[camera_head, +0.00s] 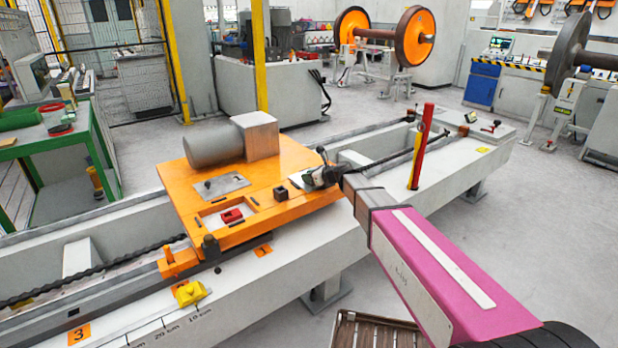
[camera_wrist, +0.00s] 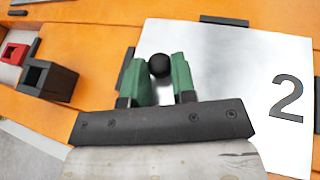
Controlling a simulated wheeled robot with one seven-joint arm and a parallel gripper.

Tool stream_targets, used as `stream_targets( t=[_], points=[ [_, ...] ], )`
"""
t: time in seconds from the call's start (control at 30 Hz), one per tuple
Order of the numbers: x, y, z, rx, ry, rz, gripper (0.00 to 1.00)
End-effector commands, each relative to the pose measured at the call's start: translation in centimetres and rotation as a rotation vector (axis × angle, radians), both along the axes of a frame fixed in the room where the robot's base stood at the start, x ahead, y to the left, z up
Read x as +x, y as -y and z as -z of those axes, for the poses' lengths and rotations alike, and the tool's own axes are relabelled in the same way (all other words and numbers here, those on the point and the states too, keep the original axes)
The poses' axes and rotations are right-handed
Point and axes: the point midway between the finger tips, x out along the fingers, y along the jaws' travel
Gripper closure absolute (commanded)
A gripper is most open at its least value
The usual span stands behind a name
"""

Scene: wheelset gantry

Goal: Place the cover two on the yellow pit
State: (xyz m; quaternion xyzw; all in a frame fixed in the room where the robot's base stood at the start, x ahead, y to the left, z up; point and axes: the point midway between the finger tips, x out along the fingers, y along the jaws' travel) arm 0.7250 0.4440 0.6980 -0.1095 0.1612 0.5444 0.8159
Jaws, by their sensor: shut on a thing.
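Cover two (camera_wrist: 235,65) is a flat silver plate marked with a black "2", seen in the wrist view. My gripper (camera_wrist: 160,75) has its green fingers shut on the cover's round black knob (camera_wrist: 159,66). The cover is over the orange platform (camera_wrist: 95,38); I cannot tell whether it touches it. In the head view my gripper (camera_head: 318,178) is at the right edge of the orange platform (camera_head: 265,178), and the arm and gripper mostly hide the cover. I cannot make out a yellow pit in either view.
A second grey plate (camera_head: 220,187) lies on the platform, left of my gripper. A red block (camera_head: 231,215) sits in a pale recess, with a black block (camera_head: 281,193) nearby. A red and yellow post (camera_head: 420,147) rises on the right.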

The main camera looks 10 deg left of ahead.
Motion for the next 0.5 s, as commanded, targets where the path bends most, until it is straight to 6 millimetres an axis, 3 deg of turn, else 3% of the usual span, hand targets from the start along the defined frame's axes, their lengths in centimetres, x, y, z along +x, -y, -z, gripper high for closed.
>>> stream_targets(
  t=[0.07, 0.1, 0.17, 0.5],
  points=[
    [0.00, -0.01, 0.19, 0.000, 0.000, 0.000, 1.00],
    [0.00, 0.00, 0.23, 0.000, 0.000, 0.000, 0.69],
    [-0.01, 0.00, 0.20, 0.000, 0.000, 0.000, 0.50],
    [-0.02, 0.01, -0.04, 0.000, 0.000, 0.000, 0.50]
  ],
)
